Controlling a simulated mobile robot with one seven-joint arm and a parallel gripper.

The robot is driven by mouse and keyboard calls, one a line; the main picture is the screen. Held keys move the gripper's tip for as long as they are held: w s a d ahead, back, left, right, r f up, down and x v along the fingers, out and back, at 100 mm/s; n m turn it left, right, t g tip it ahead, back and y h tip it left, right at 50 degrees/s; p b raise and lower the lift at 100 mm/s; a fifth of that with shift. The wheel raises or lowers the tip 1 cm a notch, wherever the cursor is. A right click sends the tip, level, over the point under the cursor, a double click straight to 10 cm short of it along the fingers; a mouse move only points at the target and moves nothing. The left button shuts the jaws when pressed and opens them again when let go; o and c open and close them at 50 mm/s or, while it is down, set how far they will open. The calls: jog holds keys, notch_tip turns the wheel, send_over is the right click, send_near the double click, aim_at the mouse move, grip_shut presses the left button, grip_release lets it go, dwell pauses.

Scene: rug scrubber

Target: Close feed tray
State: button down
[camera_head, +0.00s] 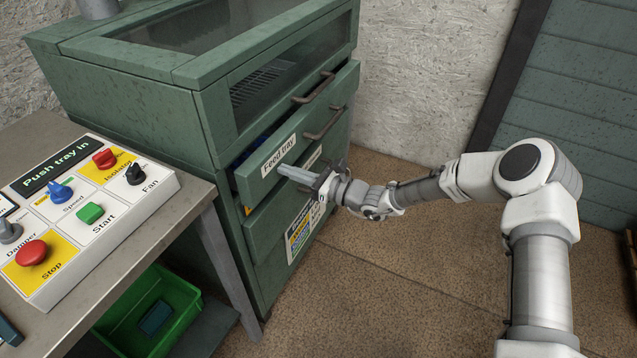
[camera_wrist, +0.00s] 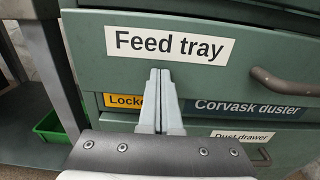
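The feed tray (camera_head: 257,184) is a green drawer with a white "Feed tray" label, in the green machine. It stands partly out, with a dark gap and a little blue showing behind its front. Its front also fills the upper part of the wrist view (camera_wrist: 85,50). My gripper (camera_head: 283,170) is in front of the tray's face. In the wrist view, my gripper's fingers (camera_wrist: 160,73) are together, with nothing visible between them, and their tips show just below the label. I cannot tell whether they touch the tray. The tray's dark handle (camera_wrist: 285,82) is to the right of the fingers.
A control box (camera_head: 95,215) with a "Push tray in" display sits on a grey table (camera_head: 160,225) at left. A green crate (camera_head: 185,295) is under the table. Locked and dust drawers lie below the tray. The brown floor (camera_head: 400,270) at right is clear.

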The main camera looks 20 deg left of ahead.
aim_at(279, 179)
jog(key=a, duration=0.3)
jog(key=shift+w, duration=0.1)
jog(key=shift+a+r, duration=0.2)
